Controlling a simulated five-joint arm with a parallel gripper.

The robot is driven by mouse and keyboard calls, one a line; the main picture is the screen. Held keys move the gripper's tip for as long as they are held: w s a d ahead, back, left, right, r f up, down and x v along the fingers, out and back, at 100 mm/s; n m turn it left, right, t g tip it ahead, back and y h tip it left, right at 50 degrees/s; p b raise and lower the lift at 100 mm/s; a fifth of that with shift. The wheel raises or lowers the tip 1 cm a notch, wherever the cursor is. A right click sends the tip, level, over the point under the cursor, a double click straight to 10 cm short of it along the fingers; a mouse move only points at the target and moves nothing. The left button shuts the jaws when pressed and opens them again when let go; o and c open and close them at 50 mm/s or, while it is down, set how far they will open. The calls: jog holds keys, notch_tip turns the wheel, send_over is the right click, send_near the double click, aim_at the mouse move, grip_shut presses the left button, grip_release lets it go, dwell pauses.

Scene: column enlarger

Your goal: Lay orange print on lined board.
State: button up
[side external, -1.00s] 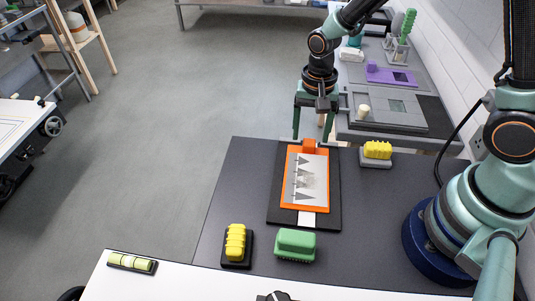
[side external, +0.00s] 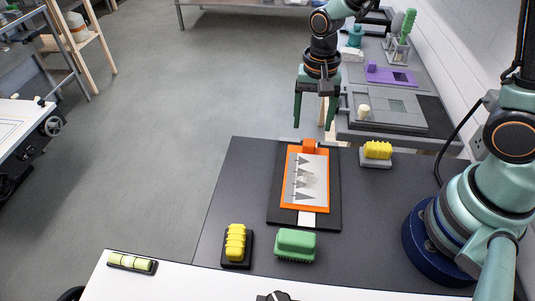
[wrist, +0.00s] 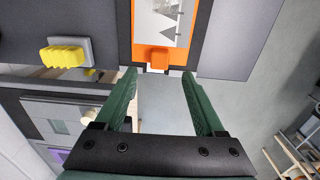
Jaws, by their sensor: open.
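The orange print (side external: 319,200) is an orange-edged sheet with a grey-white picture of dark triangles and an orange block tab (side external: 309,146) at its far end. It lies flat on the black lined board (side external: 334,210), whose white patch shows at the near end. The tab also shows in the wrist view (wrist: 159,59). My gripper (side external: 313,126) is open and empty, raised above and beyond the tab. Its two green fingers are apart, with clear space between them in the wrist view (wrist: 159,76).
A yellow block on a grey base (side external: 377,151) stands right of the board. A yellow block on a dark base (side external: 236,243) and a green brush-like block (side external: 296,244) are in front. A grey bench with a purple frame (side external: 391,75) is behind.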

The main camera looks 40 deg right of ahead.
jog(key=shift+r, duration=0.7)
jog(key=shift+r, duration=0.15)
notch_tip(320, 180, up, 12)
dwell(0.5)
jog(key=s+d+r+n+t, duration=0.2)
jog(key=s+d+n+t, duration=0.3)
jog(key=n, duration=0.4)
jog(key=shift+s+d+r+t, duration=0.2)
jog(key=shift+s+d+t, duration=0.1)
jog(key=shift+s+d, duration=0.25)
